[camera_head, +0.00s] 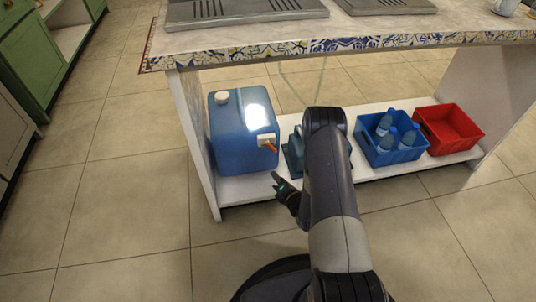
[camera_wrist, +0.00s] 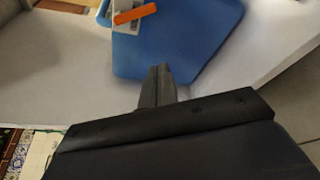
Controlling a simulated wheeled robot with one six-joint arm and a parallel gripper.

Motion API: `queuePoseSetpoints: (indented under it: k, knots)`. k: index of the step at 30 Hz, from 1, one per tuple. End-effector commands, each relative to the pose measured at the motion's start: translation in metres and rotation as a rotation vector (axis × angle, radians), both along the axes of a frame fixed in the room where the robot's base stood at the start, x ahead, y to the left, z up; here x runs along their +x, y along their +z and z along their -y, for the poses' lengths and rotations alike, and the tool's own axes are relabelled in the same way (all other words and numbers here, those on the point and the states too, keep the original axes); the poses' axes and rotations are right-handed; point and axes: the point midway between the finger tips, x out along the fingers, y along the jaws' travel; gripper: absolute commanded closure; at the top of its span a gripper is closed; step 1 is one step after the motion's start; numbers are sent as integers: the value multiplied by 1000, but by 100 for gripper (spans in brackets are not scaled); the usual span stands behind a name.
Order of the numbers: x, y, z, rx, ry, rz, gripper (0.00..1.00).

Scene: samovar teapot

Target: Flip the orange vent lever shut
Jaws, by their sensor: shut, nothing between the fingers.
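The orange vent lever (camera_head: 271,147) sits on a pale plate (camera_head: 265,139) on the front right of a blue jug (camera_head: 232,140). In the wrist view the lever (camera_wrist: 134,14) is a short orange bar, slightly tilted, across the pale fitting near the top edge. The jug (camera_wrist: 190,40) fills the top middle there. My gripper (camera_head: 276,177) is just in front of the jug, below the lever and apart from it. In the wrist view the fingers (camera_wrist: 160,72) are closed together and empty, with their tips pointing at the jug's lower part.
The jug stands on a low white shelf (camera_head: 235,190) under a tiled counter (camera_head: 340,44). A blue crate (camera_head: 375,155) with several bottles and a red crate (camera_head: 447,128) stand to the right. A blue-green object (camera_head: 293,152) is partly behind my arm. Tiled floor (camera_head: 120,200) at left is clear.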

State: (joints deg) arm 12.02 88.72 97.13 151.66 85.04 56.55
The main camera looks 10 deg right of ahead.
Motion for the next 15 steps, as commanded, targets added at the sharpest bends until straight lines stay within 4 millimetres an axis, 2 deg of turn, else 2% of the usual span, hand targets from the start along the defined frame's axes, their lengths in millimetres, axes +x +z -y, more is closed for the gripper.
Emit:
queuePoseSetpoints:
  k: [11, 15]
  knots:
    - [1, -1, 0, 1, -4, 1, 100]
    - [13, -4, -3, -1, -2, 3, 100]
